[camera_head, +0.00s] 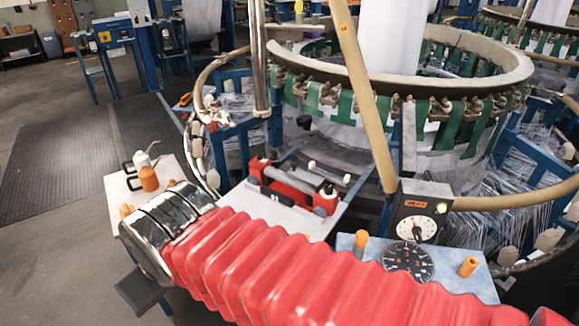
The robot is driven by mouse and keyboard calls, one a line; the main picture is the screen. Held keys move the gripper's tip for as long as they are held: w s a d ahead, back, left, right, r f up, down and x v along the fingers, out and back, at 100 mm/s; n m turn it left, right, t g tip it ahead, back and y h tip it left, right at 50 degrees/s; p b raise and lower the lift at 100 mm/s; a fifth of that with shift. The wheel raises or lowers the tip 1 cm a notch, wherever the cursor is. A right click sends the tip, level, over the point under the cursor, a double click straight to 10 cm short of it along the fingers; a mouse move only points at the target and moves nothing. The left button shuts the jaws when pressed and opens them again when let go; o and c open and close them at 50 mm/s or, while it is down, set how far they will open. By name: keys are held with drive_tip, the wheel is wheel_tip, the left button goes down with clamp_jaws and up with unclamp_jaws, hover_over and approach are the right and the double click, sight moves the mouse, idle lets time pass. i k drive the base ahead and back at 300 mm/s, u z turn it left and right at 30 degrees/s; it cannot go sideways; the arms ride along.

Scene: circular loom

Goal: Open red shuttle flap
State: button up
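The red shuttle (297,187) lies on a pale grey plate (265,207) in front of the circular loom, near the middle of the view. My red ribbed arm cover crosses the foreground below the shuttle and hides part of the plate's near side. Its chrome end points left.
The loom's round rim (400,80) stands behind the shuttle. A tan pole (362,95) and a dial box (419,212) stand to its right. An orange container (149,179) and an oil can (143,158) sit on a left side table. Floor is clear at far left.

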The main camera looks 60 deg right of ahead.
sight(298, 172)
drive_tip(key=z, duration=0.05)
drive_tip(key=i, duration=1)
drive_tip(key=u, duration=0.05)
